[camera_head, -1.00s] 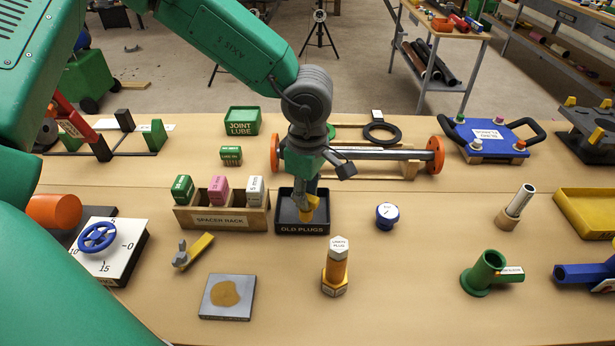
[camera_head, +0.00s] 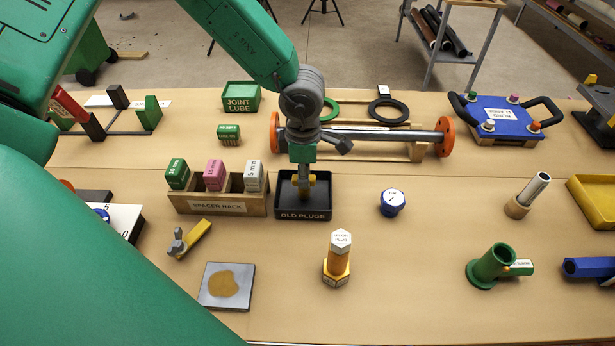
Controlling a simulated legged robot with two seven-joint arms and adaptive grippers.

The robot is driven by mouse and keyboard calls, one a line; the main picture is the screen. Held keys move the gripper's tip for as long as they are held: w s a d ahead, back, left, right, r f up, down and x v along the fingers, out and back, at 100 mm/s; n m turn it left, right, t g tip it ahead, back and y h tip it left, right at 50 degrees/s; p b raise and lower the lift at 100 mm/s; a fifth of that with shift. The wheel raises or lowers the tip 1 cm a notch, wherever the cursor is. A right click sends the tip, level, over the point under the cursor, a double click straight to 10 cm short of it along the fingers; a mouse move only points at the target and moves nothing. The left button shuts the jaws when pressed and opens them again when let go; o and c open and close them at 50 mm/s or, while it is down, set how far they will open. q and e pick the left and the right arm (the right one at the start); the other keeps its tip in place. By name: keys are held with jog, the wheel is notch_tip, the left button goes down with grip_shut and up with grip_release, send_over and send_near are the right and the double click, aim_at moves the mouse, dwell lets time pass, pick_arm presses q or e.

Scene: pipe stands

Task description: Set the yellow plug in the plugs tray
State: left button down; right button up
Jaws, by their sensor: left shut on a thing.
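The black tray labelled OLD PLUGS (camera_head: 303,215) stands in the middle of the table. My left gripper (camera_head: 303,184) points down into the tray from above. It is shut on the yellow plug (camera_head: 312,180), of which only small yellow parts show beside the fingers. Whether the plug touches the tray floor is hidden by the fingers and cannot be told. My right gripper is not in view.
The spacer rack (camera_head: 217,204) stands close on the tray's left. A yellow fitting with a white hexagonal top (camera_head: 338,260) stands in front, right of the tray. A long pipe (camera_head: 385,136) lies behind. A blue cap (camera_head: 391,202) sits to the right, with free tabletop around it.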

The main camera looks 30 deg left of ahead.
pick_arm(q)
jog(key=shift+a+f, duration=0.5)
jog(key=shift+a, duration=0.3)
jog(key=c, duration=1.6)
grip_release()
jog(key=shift+c, duration=0.2)
jog(key=shift+o, duration=1.2)
jog(key=shift+d, duration=0.2)
jog(key=shift+d+r, duration=0.2)
jog(key=shift+d, duration=0.55)
jog(key=shift+d+r, duration=0.1)
jog(key=shift+d, duration=0.15)
jog(key=shift+d+r, duration=0.1)
jog(key=shift+r, duration=0.1)
jog(key=r, duration=0.2)
jog(key=a+r, duration=0.1)
jog(key=r, duration=0.2)
jog(key=a+r+p, duration=0.1)
jog(key=r, duration=0.1)
jog(key=shift+a+r, duration=0.15)
jog(key=shift+r, duration=0.05)
jog(key=shift+d+r, duration=0.2)
jog(key=shift+r, duration=1.7)
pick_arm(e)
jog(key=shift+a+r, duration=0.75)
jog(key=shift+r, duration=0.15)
